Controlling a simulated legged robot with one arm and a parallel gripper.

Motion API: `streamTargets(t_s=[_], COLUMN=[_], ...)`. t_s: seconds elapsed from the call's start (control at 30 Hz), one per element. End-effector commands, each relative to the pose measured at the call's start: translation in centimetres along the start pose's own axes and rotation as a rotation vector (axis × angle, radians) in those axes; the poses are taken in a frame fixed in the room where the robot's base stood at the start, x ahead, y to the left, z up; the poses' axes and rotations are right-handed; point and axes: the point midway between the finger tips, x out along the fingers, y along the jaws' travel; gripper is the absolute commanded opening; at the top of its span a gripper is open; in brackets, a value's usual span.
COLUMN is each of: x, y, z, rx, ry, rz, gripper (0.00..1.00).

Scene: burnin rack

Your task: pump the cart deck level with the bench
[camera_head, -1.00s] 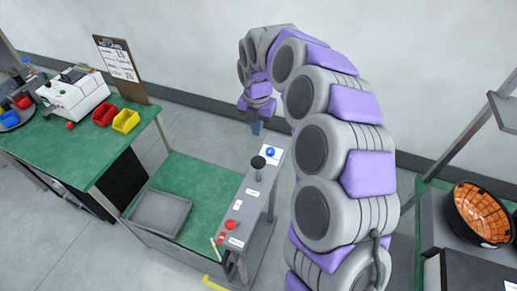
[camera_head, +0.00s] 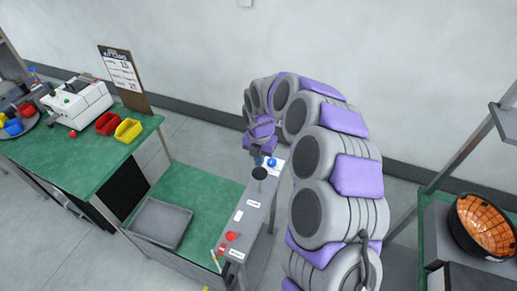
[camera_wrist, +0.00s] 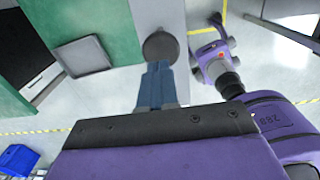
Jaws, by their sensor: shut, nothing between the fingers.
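The cart's green deck (camera_head: 190,188) sits lower than the green top of the bench (camera_head: 62,150) at left. A grey panel (camera_head: 240,215) runs along the cart's right side. It carries a black round knob (camera_head: 260,173), a blue button (camera_head: 271,162) and a red button (camera_head: 231,236). My gripper (camera_head: 257,155) is shut and empty, just behind and above the knob. In the wrist view its blue-grey fingertips (camera_wrist: 158,68) point at the knob (camera_wrist: 160,47), close to its edge; I cannot tell whether they touch.
A grey tray (camera_head: 161,222) lies on the deck. The bench holds a white machine (camera_head: 78,105), red and yellow bins (camera_head: 128,130) and a clipboard (camera_head: 122,72). At right, an orange-lined black bowl (camera_head: 484,225) stands on a rack. The floor between cart and wall is clear.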

Motion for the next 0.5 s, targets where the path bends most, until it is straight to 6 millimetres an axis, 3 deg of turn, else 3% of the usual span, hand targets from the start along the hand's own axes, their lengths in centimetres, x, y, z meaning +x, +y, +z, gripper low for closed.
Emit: streamTargets(t_s=[0.2,0.5], x=[3.0,4.1], y=[-0.1,0.0], z=[-0.1,-0.1], rx=[-0.002,-0.001], ry=[0.003,0.002], rz=[-0.003,-0.002], gripper=[0.00,0.00])
